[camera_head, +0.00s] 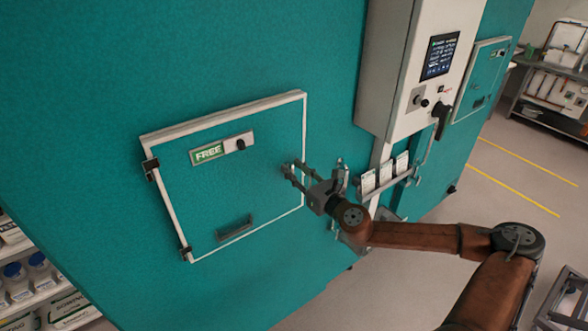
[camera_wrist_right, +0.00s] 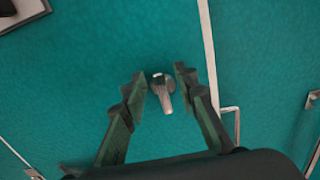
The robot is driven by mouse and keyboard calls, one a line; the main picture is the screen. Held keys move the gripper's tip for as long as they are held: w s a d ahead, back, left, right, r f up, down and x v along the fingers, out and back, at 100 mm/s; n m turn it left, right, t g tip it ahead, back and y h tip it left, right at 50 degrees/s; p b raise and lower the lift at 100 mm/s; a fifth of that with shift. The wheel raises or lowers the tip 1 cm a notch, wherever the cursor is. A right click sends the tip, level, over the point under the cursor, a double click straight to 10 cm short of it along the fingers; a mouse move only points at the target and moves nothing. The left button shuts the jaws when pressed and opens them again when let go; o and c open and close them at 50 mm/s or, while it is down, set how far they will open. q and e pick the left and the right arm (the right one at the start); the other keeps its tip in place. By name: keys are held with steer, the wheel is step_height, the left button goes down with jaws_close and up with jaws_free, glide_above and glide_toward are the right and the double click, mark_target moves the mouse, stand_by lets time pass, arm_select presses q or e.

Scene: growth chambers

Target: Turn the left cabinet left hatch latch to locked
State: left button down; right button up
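The left hatch (camera_head: 245,185) is a teal door with a white frame, shut in the teal cabinet wall (camera_head: 200,70). A small plate on it reads FREE (camera_head: 207,153). My right gripper (camera_head: 292,168) is at the hatch's right edge, fingers toward the door. In the right wrist view, the latch (camera_wrist_right: 165,92) is a small grey metal knob with a short lever pointing down. My right gripper (camera_wrist_right: 160,80) is open, with a finger on each side of the latch and visible gaps between. In the head view the fingers largely hide the latch. My left gripper is out of view.
A white control box (camera_head: 415,75) with a screen (camera_head: 440,55) and black handle (camera_head: 441,118) stands right of the hatch. A second hatch (camera_head: 480,80) is farther right. Shelves with bottles (camera_head: 30,275) are at lower left.

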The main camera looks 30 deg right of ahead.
steer(key=shift+c, duration=0.7)
jaws_close()
steer(key=shift+m, duration=0.4)
steer(key=shift+w+d+f+m+p, duration=0.1)
steer(key=shift+d+f+m+p, duration=0.4)
steer(key=shift+m, duration=2.35)
steer(key=shift+s+d+f+m+p, duration=0.1)
steer(key=shift+m+p, duration=0.75)
steer(key=shift+m, duration=1.95)
steer(key=shift+w+d+f+m+p, duration=0.1)
steer(key=shift+d+f+m+p, duration=0.4)
steer(key=shift+m, duration=2.35)
steer(key=shift+a+r, duration=0.2)
